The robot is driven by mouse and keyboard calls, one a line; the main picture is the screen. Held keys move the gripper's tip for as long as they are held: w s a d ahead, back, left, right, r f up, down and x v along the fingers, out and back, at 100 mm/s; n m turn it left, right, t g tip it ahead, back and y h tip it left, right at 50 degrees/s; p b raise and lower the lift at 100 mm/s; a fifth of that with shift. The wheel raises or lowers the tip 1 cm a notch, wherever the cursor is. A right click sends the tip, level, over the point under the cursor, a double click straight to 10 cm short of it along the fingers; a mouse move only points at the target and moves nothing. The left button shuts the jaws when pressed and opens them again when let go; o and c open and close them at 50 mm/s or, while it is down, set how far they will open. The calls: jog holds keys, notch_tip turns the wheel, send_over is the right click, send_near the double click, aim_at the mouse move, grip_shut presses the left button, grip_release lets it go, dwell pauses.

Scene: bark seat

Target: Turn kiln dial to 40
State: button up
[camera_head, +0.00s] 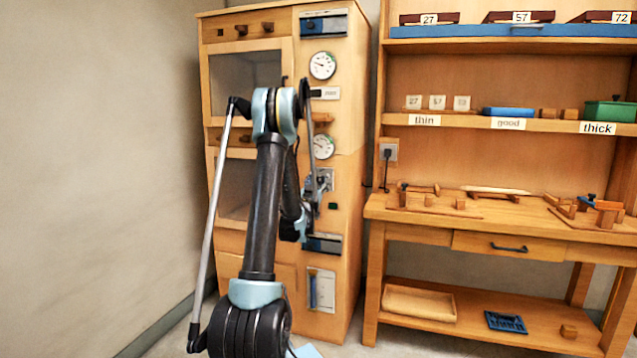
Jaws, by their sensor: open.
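The kiln is a tall wooden cabinet (345,120) with two glazed doors on its left side and a control column on its right. The column has an upper round white gauge (322,65) and a lower one (323,146); their figures are too small to read. A grey metal plate (327,178) sits below the lower gauge, partly hidden by my arm. My arm reaches up in front of the cabinet and bends down again. My gripper (316,192) is open beside this plate. Whether it touches anything, and which part is the dial, I cannot tell.
A wooden workbench (420,212) with wooden jigs stands to the right. Shelves above it hold labelled pieces and a green box (610,111). A bare wall (90,150) is at the left. A tray (420,303) lies on the bench's lower shelf.

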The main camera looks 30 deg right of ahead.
jog(key=shift+w+d+r, duration=0.2)
jog(key=shift+w+d, duration=0.1)
jog(key=c, duration=1)
jog(key=shift+w+a, duration=0.1)
jog(key=shift+c, duration=0.2)
jog(key=shift+m, duration=0.5)
jog(key=m+g+h, duration=0.1)
jog(key=m+g, duration=0.1)
jog(key=m, duration=0.2)
jog(key=m+g+h, duration=0.1)
jog(key=m+g, duration=0.1)
jog(key=m, duration=0.2)
jog(key=shift+s+f, duration=0.1)
jog(key=shift+s, duration=0.1)
jog(key=m+g, duration=0.1)
jog(key=m, duration=0.1)
jog(key=m+g, duration=0.1)
jog(key=m, duration=0.1)
jog(key=m+g, duration=0.1)
jog(key=m, duration=0.2)
jog(key=shift+s+d+f, duration=0.2)
jog(key=shift+d, duration=0.1)
